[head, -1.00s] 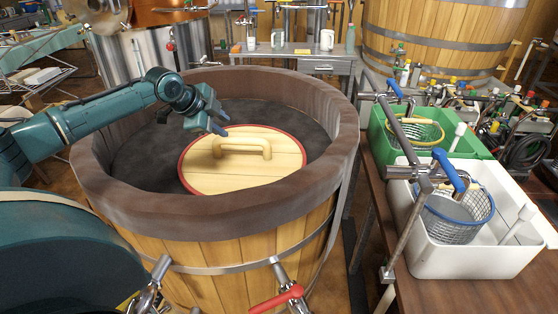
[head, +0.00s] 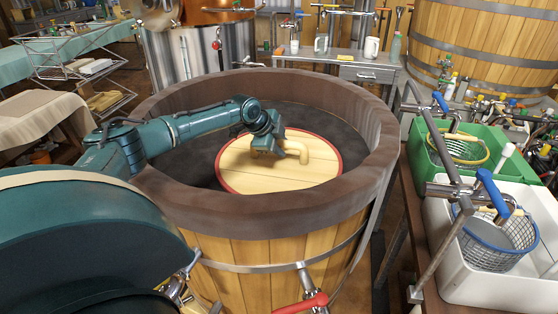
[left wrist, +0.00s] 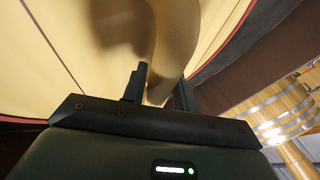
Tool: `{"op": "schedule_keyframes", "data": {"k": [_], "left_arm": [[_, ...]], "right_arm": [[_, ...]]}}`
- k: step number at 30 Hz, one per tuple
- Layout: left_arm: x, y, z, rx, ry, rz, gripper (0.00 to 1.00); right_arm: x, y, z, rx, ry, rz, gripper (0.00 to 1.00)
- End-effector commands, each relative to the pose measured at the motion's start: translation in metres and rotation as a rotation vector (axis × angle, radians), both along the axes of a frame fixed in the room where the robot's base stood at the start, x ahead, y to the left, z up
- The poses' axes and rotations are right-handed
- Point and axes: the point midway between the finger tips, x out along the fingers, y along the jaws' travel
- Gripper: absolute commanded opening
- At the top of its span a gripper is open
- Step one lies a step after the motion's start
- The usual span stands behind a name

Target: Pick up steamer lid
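The steamer lid (head: 250,172) is a round pale wooden disc with a red rim. It lies inside the large wooden tub, on the dark surface. Its raised wooden handle (head: 298,148) shows at the right; my gripper hides the left part. My left gripper (head: 265,149) is down at the left part of the handle. In the left wrist view the fingers (left wrist: 160,88) are apart, with the handle (left wrist: 175,35) reaching between them; they do not look closed on it. The lid (left wrist: 65,45) fills the left of that view. My right gripper is not in view.
The tub's thick dark rim (head: 290,221) stands all around the lid. To the right, a green crate (head: 431,172) and a white crate (head: 470,285) with wire baskets stand on a table. A metal bench (head: 367,75) with mugs is behind the tub.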

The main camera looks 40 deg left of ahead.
Motion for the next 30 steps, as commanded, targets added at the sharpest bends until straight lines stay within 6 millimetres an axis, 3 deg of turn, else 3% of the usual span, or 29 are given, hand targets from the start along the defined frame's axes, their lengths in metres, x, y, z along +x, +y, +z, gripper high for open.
{"op": "schedule_keyframes", "data": {"k": [10,21,30], "left_arm": [[0.0057,-0.0004,-0.0089,0.001,0.000,0.000,0.29],[0.0055,-0.0003,-0.0088,0.001,0.001,-0.001,0.00],[0.0063,0.0000,-0.0066,0.001,-0.004,0.000,0.00]], "right_arm": [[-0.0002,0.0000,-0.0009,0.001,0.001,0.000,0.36],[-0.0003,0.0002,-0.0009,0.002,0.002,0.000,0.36],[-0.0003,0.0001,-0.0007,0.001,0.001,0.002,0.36]]}}
